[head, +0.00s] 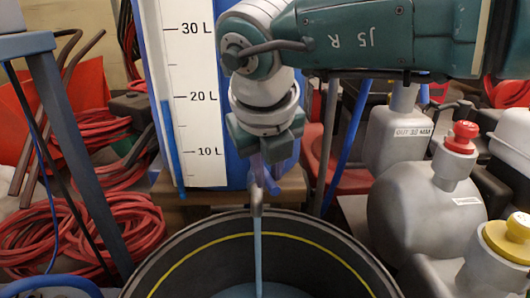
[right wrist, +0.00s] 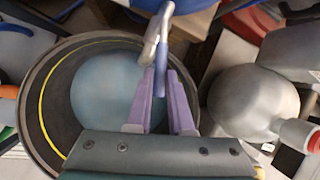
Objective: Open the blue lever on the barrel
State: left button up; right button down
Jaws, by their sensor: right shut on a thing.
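The blue barrel (head: 236,172) stands behind my right gripper, with a white litre scale (head: 193,90) on its front. My right gripper (head: 268,165) points down at the barrel's tap. In the right wrist view its purple fingers (right wrist: 160,92) are shut on the blue lever (right wrist: 159,78), next to the grey metal spout (right wrist: 149,52). In the head view the gripper mostly hides the lever. A thin pale-blue stream (head: 258,250) runs from the spout (head: 257,200) into the black tub (head: 205,228) below. My left gripper is not in view.
Blue liquid (right wrist: 105,85) shows in the tub, which has a yellow line inside. Grey round vessels with a red cap (head: 462,135) and a yellow cap (head: 512,235) crowd the right. Coiled red hoses (head: 85,235) lie at left. A grey frame leg (head: 75,150) stands there too.

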jog(key=shift+s+a+m+g+h+b, duration=0.15)
jog(key=shift+a+m+h+b, duration=0.35)
jog(key=shift+m+b, duration=0.6)
jog(key=shift+w+a+m+g+h+b, duration=0.1)
jog(key=shift+a+m+g+h+b, duration=0.1)
jog(key=shift+a+m+b, duration=0.85)
jog(key=shift+d+n, duration=0.25)
jog(key=shift+d, duration=0.2)
jog(key=c, duration=0.8)
grip_release()
jog(key=shift+r, duration=0.1)
jog(key=p+v, duration=0.7)
jog(key=v, duration=0.2)
jog(key=shift+s+a+r, duration=0.15)
jog(key=shift+s+r, duration=0.1)
jog(key=shift+r, duration=0.05)
